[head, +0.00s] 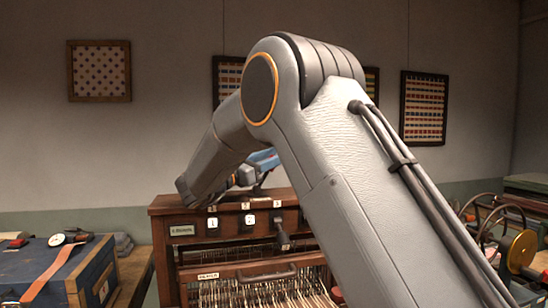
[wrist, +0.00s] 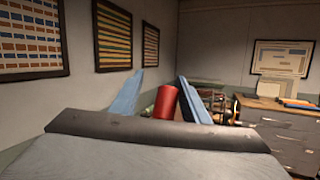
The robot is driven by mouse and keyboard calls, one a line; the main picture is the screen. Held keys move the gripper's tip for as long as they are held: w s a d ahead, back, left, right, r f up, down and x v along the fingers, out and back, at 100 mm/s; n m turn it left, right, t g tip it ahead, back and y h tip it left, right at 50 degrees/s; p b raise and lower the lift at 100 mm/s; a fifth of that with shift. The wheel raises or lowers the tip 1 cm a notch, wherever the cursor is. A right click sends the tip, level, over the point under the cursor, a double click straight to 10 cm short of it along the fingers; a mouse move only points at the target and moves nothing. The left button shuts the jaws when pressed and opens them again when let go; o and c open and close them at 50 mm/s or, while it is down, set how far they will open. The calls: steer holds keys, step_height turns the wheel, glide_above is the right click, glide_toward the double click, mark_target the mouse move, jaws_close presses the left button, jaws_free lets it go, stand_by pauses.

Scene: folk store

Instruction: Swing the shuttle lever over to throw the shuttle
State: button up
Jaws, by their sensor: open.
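The wooden loom cabinet (head: 185,245) stands in front of me in the head view, with small switches marked 1, 2 and 3 along its front panel. A dark lever (head: 282,238) hangs on the panel below the 3 mark; I cannot tell for sure that it is the shuttle lever. My gripper (wrist: 160,84) is open in the wrist view, its two blue fingers apart. A red cylinder (wrist: 165,103) shows between the fingers, with no visible grip on it. In the head view my arm hides most of the gripper; a bit of blue shows above the cabinet.
A blue case (head: 50,268) with an orange strap and a dial stands at the left. A yellow wheel (head: 522,250) and metal hoops stand at the right. The wrist view shows a grey drawer cabinet (wrist: 285,135) at the right and framed textiles (wrist: 30,38) on the wall.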

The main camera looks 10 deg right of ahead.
steer(key=b+v, duration=0.3)
steer(key=v, duration=0.3)
steer(key=shift+a+f, duration=0.2)
steer(key=shift+a, duration=0.05)
steer(key=shift+s+a, duration=0.45)
steer(key=shift+a, duration=0.1)
